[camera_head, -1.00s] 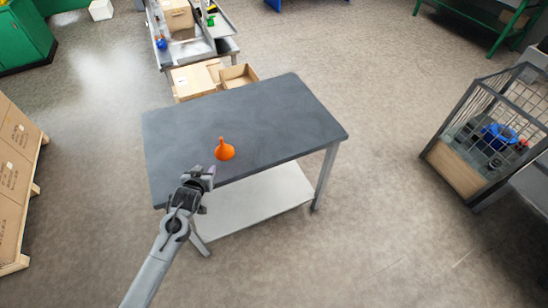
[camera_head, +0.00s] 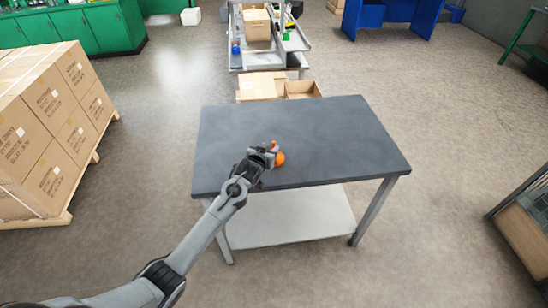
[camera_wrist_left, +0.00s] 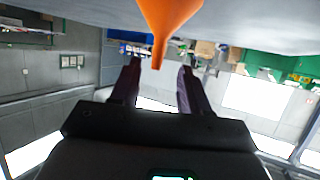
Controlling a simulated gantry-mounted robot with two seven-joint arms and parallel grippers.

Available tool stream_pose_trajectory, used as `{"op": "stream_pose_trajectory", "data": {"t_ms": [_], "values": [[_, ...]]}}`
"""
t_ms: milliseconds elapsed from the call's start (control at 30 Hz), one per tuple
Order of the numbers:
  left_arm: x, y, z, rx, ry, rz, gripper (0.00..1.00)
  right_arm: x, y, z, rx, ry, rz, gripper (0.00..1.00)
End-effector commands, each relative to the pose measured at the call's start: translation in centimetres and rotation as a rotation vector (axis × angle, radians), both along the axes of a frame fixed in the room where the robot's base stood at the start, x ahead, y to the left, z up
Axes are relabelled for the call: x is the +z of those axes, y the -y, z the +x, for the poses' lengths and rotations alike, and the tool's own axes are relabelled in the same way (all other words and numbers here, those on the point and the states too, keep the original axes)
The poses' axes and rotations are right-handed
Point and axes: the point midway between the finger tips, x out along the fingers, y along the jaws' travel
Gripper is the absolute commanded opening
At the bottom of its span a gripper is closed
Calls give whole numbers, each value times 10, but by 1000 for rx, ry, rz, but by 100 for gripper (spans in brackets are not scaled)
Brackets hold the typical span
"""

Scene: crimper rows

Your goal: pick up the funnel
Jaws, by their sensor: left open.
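The orange funnel (camera_head: 280,158) stands on the dark grey table top (camera_head: 340,135), near its front edge, with its spout up. My left gripper (camera_head: 266,152) is right beside it and partly hides it in the head view. In the left wrist view the picture is upside down, and the funnel (camera_wrist_left: 165,25) hangs from the top with its spout tip between the two open fingers (camera_wrist_left: 158,82). I cannot tell whether a finger touches it. My right gripper is not in view.
Cardboard boxes (camera_head: 262,86) stand behind the table, with a cart (camera_head: 268,35) beyond. Stacked cartons on a pallet (camera_head: 52,130) are at the left. A wire cage with a wooden side (camera_head: 530,215) is at the right edge. The rest of the table top is clear.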

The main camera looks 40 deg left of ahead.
Motion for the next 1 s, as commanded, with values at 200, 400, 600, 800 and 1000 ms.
{"op": "stream_pose_trajectory", "data": {"t_ms": [200, 400, 600, 800, 1000], "values": [[-6, -4, 16, 0, 1, -1, 46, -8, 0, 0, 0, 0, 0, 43], [-14, -10, 38, 0, 0, 0, 46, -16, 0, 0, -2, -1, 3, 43], [-17, -13, 47, 0, 1, 0, 46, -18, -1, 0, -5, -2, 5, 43], [-17, -13, 47, 0, 0, 0, 46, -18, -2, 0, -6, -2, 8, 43], [-17, -13, 47, 0, 0, 0, 21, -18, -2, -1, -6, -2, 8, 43]]}}
